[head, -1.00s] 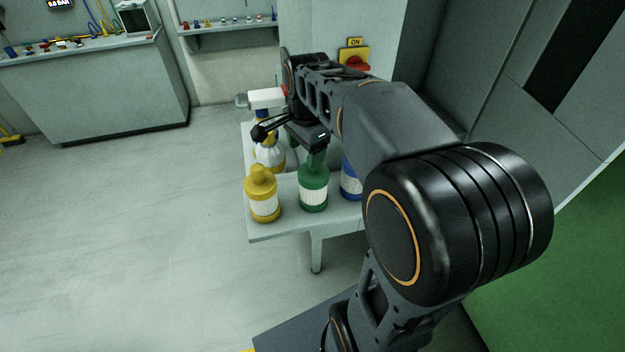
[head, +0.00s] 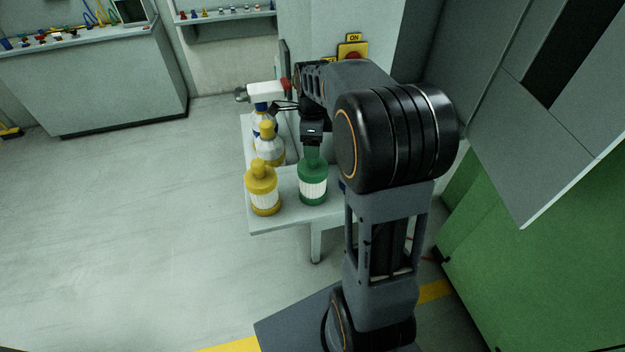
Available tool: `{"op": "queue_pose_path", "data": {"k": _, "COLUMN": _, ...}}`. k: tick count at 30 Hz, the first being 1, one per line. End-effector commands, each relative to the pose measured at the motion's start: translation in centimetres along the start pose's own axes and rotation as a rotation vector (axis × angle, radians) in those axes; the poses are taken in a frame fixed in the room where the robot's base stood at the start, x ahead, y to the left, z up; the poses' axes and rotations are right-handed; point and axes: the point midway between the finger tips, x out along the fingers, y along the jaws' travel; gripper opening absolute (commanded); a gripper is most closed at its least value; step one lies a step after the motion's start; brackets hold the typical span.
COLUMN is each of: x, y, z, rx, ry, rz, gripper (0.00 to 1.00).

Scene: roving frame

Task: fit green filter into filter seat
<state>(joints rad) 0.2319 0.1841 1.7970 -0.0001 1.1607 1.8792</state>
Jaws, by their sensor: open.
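The green filter (head: 312,190), with a white pleated band, stands upright on the small grey table (head: 290,223), to the right of a yellow filter (head: 263,195). My gripper (head: 312,142) is open at the top of the green filter. Its fingers are small and partly lost against my arm, so I cannot tell whether they touch the filter's neck. I cannot make out the filter seat in this view.
A bottle with a yellow cap (head: 268,148) and a white-headed spray bottle (head: 265,92) stand behind the yellow filter. A sliver of blue (head: 342,186) shows beside my arm. A cabinet with a red switch (head: 352,54) stands behind.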

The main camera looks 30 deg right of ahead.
Motion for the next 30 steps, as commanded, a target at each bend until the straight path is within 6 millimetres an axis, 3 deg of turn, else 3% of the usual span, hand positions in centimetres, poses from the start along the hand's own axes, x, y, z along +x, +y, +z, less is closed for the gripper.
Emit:
{"op": "queue_pose_path", "data": {"k": 5, "x": 1.0, "y": 0.1, "z": 0.0, "rx": -0.001, "ry": 0.001, "rz": 0.003, "gripper": 0.68}}
{"op": "queue_pose_path", "data": {"k": 15, "x": 5.1, "y": 0.1, "z": -0.1, "rx": -0.001, "ry": 0.001, "rz": 0.002, "gripper": 0.68}}
{"op": "queue_pose_path", "data": {"k": 24, "x": 5.5, "y": 0.1, "z": -0.1, "rx": -0.001, "ry": 0.000, "rz": 0.000, "gripper": 0.68}}
{"op": "queue_pose_path", "data": {"k": 30, "x": 5.4, "y": 0.1, "z": -0.1, "rx": -0.001, "ry": 0.000, "rz": 0.000, "gripper": 0.50}}
